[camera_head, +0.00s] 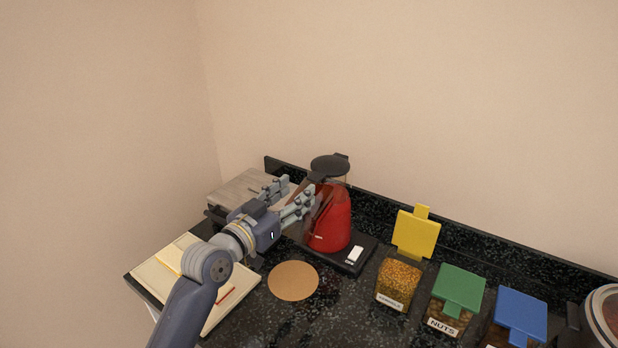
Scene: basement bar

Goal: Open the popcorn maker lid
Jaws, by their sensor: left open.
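The popcorn maker (334,222) is a red machine on a dark base, standing at the back of the counter near the wall. Whether a finger touches the machine is unclear. My right gripper does not show.
Containers stand to the right: one with a raised yellow lid (416,236), one with a green lid (459,287), one with a blue lid (521,313). A round cork mat (293,281) lies in front. An open book (163,275) lies at left.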

